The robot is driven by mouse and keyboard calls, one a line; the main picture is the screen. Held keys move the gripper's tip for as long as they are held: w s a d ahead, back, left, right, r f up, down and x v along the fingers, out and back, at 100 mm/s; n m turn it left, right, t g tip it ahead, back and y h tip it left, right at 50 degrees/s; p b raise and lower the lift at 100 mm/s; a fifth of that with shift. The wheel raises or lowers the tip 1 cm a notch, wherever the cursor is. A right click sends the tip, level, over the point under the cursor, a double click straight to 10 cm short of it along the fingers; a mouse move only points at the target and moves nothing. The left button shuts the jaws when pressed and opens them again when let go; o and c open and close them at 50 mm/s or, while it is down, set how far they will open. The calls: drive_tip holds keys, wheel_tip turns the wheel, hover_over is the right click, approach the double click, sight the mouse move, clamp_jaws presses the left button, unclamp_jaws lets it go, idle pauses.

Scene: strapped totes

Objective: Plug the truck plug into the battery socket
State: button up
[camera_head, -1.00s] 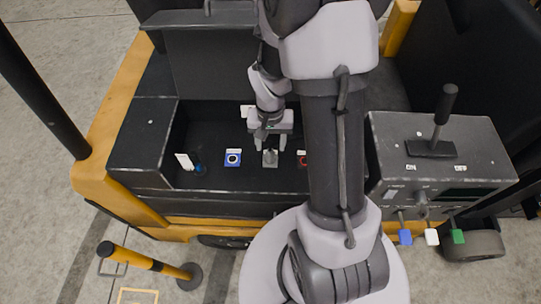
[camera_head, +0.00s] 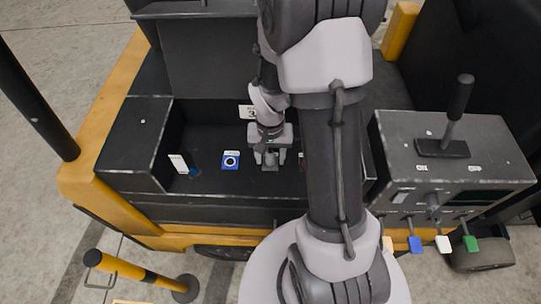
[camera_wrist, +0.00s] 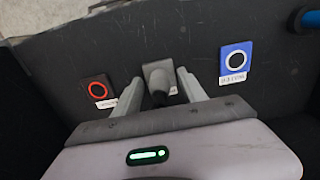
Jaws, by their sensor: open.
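My gripper is open, one finger on each side, with gaps visible. In the head view my gripper (camera_head: 270,157) reaches down into the black truck bay over the grey block (camera_head: 270,166). A blue square socket with a white ring (camera_wrist: 236,62) lies to the right in the wrist view; it shows left of my gripper in the head view (camera_head: 231,160). A red-ringed dark socket (camera_wrist: 98,90) is on the other side.
A grey control box (camera_head: 445,150) with a lever and coloured tags stands right. A yellow-black post (camera_head: 135,270) stands in front.

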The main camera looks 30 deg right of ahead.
idle(0.9)
clamp_jaws()
idle(1.2)
drive_tip(key=shift+r, duration=0.15)
drive_tip(key=shift+r+p, duration=1.9)
drive_tip(key=shift+r, duration=1)
wheel_tip(320, 180, up, 6)
drive_tip(key=p, duration=0.4)
